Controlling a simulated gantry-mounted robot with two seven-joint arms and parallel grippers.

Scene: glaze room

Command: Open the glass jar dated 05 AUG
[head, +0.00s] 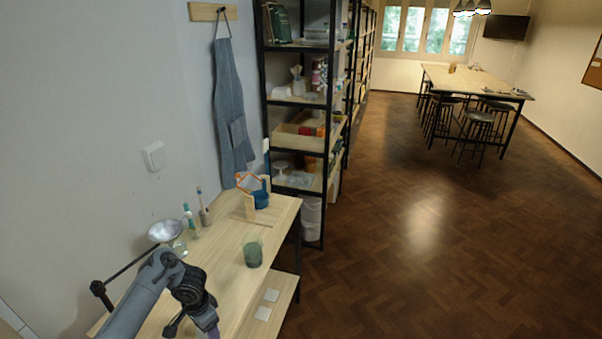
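A greenish glass jar or tumbler (253,251) stands upright on the pale wooden table (225,270). A smaller clear glass item (180,248) stands by the metal bowl at the table's wall side. I cannot read a date on either, so I cannot tell which is dated 05 AUG, and no lid can be made out. An arm of mine comes in from the lower left over the near end of the table. Its far end drops out at the bottom edge, and no gripper fingertips show. My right gripper is not in view.
A metal bowl (165,231), bottles (190,218), a brush pot (205,216) and a wooden stand (249,206) with a blue container (261,199) line the wall side and far end. White tiles (263,313) lie on the lower shelf. Shelving (300,103) stands beyond.

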